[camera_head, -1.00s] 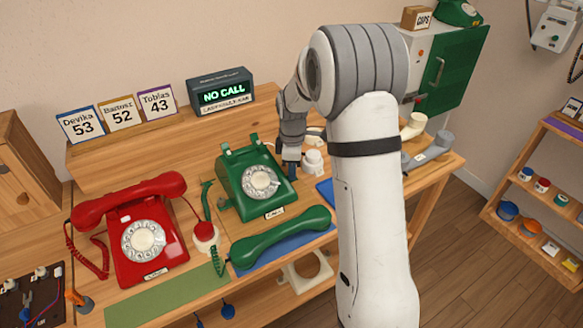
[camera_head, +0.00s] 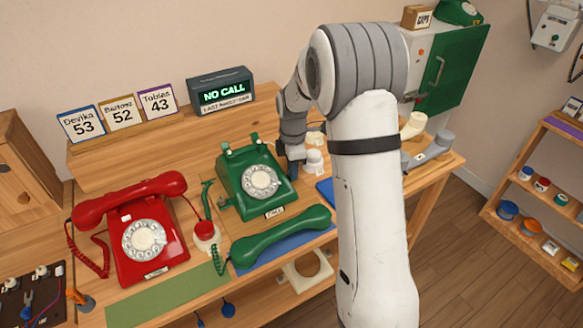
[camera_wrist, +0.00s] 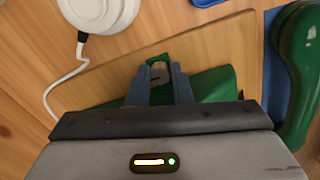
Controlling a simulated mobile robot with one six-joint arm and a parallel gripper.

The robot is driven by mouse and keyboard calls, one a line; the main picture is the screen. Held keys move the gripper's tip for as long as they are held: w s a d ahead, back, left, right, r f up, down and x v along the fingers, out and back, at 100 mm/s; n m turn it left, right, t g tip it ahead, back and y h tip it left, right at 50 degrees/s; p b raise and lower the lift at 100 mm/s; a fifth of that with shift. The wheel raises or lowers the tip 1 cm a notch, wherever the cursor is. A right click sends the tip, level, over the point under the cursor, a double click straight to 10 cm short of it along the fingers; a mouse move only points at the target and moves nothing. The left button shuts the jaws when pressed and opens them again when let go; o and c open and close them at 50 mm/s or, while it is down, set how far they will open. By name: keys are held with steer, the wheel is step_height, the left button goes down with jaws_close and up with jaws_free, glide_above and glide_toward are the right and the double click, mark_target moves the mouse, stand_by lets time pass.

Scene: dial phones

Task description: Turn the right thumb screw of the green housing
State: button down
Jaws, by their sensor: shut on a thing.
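The green housing (camera_head: 240,186) is a green dial phone body with a pale dial, standing on the wooden bench in the head view. Its green side also shows in the wrist view (camera_wrist: 214,84), behind my fingers. My gripper (camera_wrist: 159,74) is at the right side of the housing, pointing down. In the wrist view its two fingers are closed on a small grey thumb screw (camera_wrist: 159,72) beside a green tab. In the head view my gripper (camera_head: 293,168) hides the screw. How far the screw is turned cannot be told.
A green handset (camera_head: 282,238) lies on a blue mat in front of the housing. A white round device (camera_head: 313,161) with a cord stands close to the right of my gripper. A red phone (camera_head: 146,238) stands at left.

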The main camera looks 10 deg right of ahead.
steer(key=c, duration=1.3)
jaws_free()
steer(key=shift+r, duration=3.95)
steer(key=s+r+m+t+p, duration=0.1)
steer(key=s+r+m+p, duration=0.1)
steer(key=s+r+m, duration=0.3)
steer(key=s+r+m+t+p, duration=0.1)
steer(key=s+r+m+p, duration=0.2)
steer(key=s+m, duration=1)
steer(key=s+r, duration=0.3)
steer(key=s, duration=0.7)
steer(key=shift+d+t+p, duration=0.25)
steer(key=shift+t+p, duration=0.05)
steer(key=shift+p, duration=0.05)
